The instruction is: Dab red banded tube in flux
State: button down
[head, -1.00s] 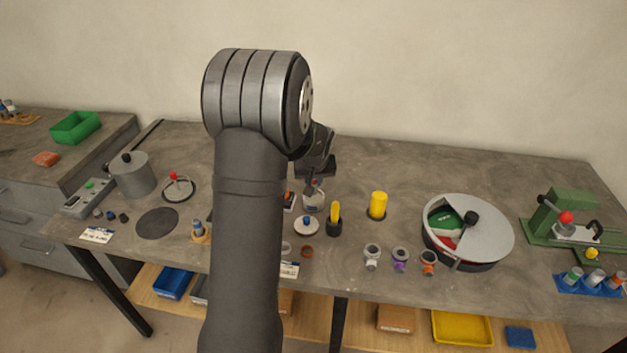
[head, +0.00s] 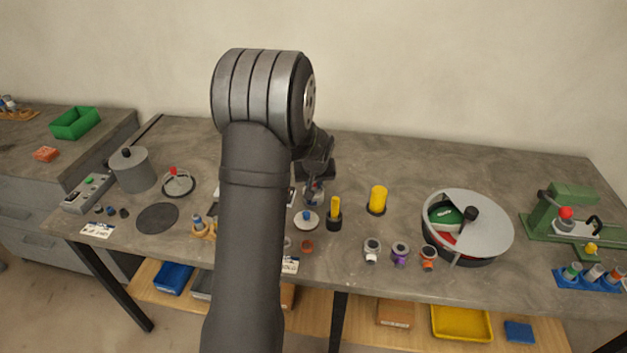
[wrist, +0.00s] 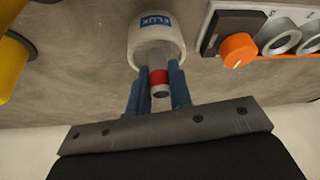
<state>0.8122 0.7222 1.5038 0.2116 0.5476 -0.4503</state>
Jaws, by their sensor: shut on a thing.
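My gripper (wrist: 159,74) is shut on the red banded tube (wrist: 159,79), a grey tube with a red band, held between two blue fingers in the wrist view. The flux pot (wrist: 145,31) is a pale round cup with a blue FLUX label. The tube's far end overlaps the pot's mouth in the wrist view; I cannot tell how deep it is or whether it touches the flux. In the head view my gripper (head: 314,181) is over the flux pot (head: 313,198), and the tube is too small to make out clearly.
A yellow-handled tool (head: 335,211) and a yellow cylinder (head: 378,198) stand to the right of the pot. A round drum (head: 490,235) stands farther right. An orange knob (wrist: 238,50) shows beside the pot.

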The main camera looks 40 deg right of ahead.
jog(key=shift+f, duration=0.9)
jog(key=shift+r, duration=0.1)
dwell(0.6)
jog(key=shift+r, duration=2.9)
jog(key=w+a+n+y, duration=0.15)
jog(key=w+a, duration=0.35)
jog(key=a, duration=0.9)
jog(key=w+a+n, duration=0.3)
jog(key=w+a, duration=0.2)
jog(key=a, duration=0.8)
jog(key=shift+n+t+y, duration=0.35)
jog(key=shift+n+t, duration=0.05)
jog(key=shift+n, duration=0.35)
jog(key=s+a, duration=0.1)
jog(key=a, duration=0.4)
jog(key=s+a+f, duration=0.1)
jog(key=a, duration=0.5)
jog(key=s+a+f, duration=0.1)
jog(key=a, duration=0.5)
jog(key=shift+s+a+f, duration=0.1)
jog(key=shift+s, duration=0.25)
